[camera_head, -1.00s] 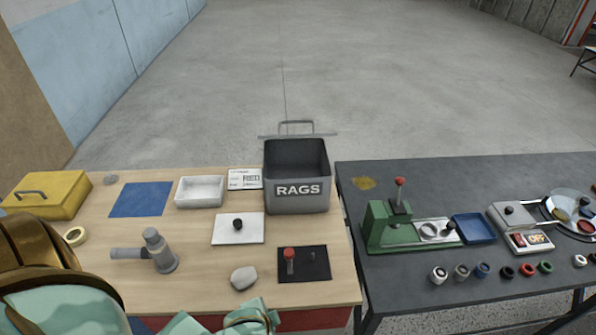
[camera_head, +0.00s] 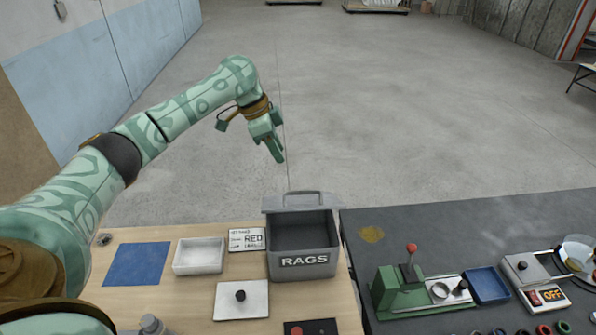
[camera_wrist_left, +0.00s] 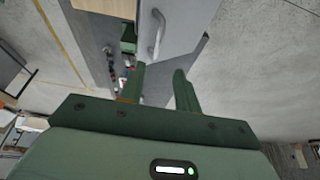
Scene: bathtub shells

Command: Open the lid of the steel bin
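The grey steel bin (camera_head: 304,262), marked RAGS, stands at the back right of the wooden bench with its top uncovered and dark inside. Its lid (camera_head: 275,206) stands up at the bin's back edge, leaning back, with a bar handle (camera_head: 303,195) on it. My left gripper (camera_head: 278,157) is up in the air above the lid, apart from it, fingers pointing down. In the left wrist view its two fingers (camera_wrist_left: 158,88) are spread with nothing between them; the lid (camera_wrist_left: 185,25) and handle (camera_wrist_left: 157,36) show beyond the fingertips. My right gripper is not in view.
A white tray (camera_head: 177,266), a blue mat (camera_head: 138,264), a RED card (camera_head: 246,239) and a white plate with a black knob (camera_head: 241,311) lie left of the bin. A dark table with a green press (camera_head: 392,294) stands right. Open floor lies behind.

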